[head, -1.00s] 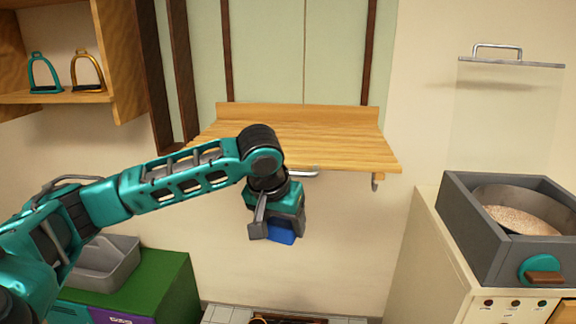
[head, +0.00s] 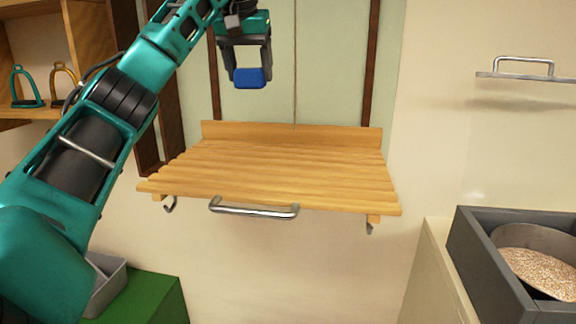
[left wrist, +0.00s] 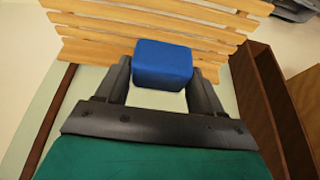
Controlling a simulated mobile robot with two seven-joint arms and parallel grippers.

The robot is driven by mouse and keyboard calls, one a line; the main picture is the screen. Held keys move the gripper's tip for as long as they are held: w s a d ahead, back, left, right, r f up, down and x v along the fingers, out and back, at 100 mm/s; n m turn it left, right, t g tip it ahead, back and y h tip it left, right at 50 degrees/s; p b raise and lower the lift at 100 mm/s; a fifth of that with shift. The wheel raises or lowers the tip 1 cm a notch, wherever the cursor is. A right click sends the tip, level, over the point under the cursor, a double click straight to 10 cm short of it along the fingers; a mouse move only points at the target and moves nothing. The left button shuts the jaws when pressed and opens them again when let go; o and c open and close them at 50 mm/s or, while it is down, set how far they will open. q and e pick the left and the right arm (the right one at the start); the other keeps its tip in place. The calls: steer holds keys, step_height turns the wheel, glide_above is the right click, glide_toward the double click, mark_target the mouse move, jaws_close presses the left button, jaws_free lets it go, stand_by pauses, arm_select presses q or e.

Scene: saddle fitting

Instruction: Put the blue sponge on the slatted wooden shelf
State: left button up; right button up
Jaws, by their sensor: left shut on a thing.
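The blue sponge (head: 250,78) is between the fingers of my left gripper (head: 249,75), which is shut on it. It is held in the air above the shelf's back edge in the head view, apart from the shelf. In the left wrist view the sponge (left wrist: 163,64) sits between both dark fingers, with the slats behind it. The slatted wooden shelf (head: 280,180) is on the wall in the middle of the head view, its top bare. My right gripper is not in view.
A metal bar handle (head: 254,210) and hooks (head: 169,205) are at the shelf's front edge. Two stirrups (head: 62,80) stand on a wooden shelf at the left. A grey box with a pan of grain (head: 540,268) is at the lower right.

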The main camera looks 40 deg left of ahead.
arm_select(q)
steer(key=shift+w, duration=0.15)
steer(key=shift+w+f, duration=0.1)
steer(key=shift+f, duration=0.15)
steer(key=f, duration=1.4)
steer(key=shift+s+f, duration=0.2)
steer(key=shift+f, duration=2.4)
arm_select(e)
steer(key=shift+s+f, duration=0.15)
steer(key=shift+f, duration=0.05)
arm_select(q)
steer(key=o, duration=0.9)
steer(key=shift+f, duration=0.1)
steer(key=shift+o, duration=0.2)
steer(key=v, duration=1.2)
